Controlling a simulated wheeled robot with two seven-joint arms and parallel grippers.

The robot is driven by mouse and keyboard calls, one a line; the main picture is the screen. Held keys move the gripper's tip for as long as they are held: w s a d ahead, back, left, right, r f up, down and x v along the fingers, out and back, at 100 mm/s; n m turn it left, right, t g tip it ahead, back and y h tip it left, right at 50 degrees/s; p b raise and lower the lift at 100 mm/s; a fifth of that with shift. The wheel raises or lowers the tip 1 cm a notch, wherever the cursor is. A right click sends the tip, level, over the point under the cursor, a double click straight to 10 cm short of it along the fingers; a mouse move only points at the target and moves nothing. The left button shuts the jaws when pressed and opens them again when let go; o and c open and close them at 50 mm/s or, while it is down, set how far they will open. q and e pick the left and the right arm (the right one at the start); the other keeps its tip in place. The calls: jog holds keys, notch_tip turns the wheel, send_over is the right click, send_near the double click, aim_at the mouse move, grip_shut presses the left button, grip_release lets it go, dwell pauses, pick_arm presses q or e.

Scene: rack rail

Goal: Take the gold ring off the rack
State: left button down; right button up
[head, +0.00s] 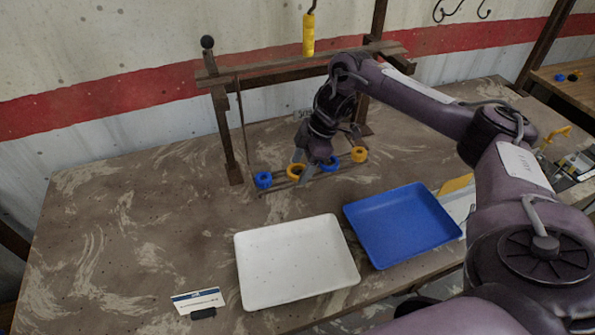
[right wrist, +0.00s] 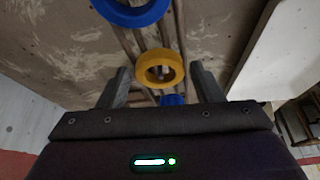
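Two gold rings and two blue rings sit in a row on the low rack rail (head: 325,178). One gold ring (head: 295,171) is between two blue rings; the other gold ring (head: 360,154) is at the right end. My right gripper (head: 299,173) is down at the first gold ring. In the right wrist view this gold ring (right wrist: 160,68) lies between the fingertips of my right gripper (right wrist: 160,75), with a gap on each side. The fingers are open. A blue ring (right wrist: 130,12) is beyond it, and another blue ring (right wrist: 172,100) is partly hidden. My left gripper is not in view.
A white tray (head: 245,270) and a blue tray (head: 400,255) lie in front of the rack. A wooden frame (head: 222,130) stands behind the rail, and a yellow handle (head: 308,35) hangs above. A small card (head: 198,302) stands at the front. The table's left side is clear.

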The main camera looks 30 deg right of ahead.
jog(key=c, duration=0.7)
jog(key=shift+r, duration=0.1)
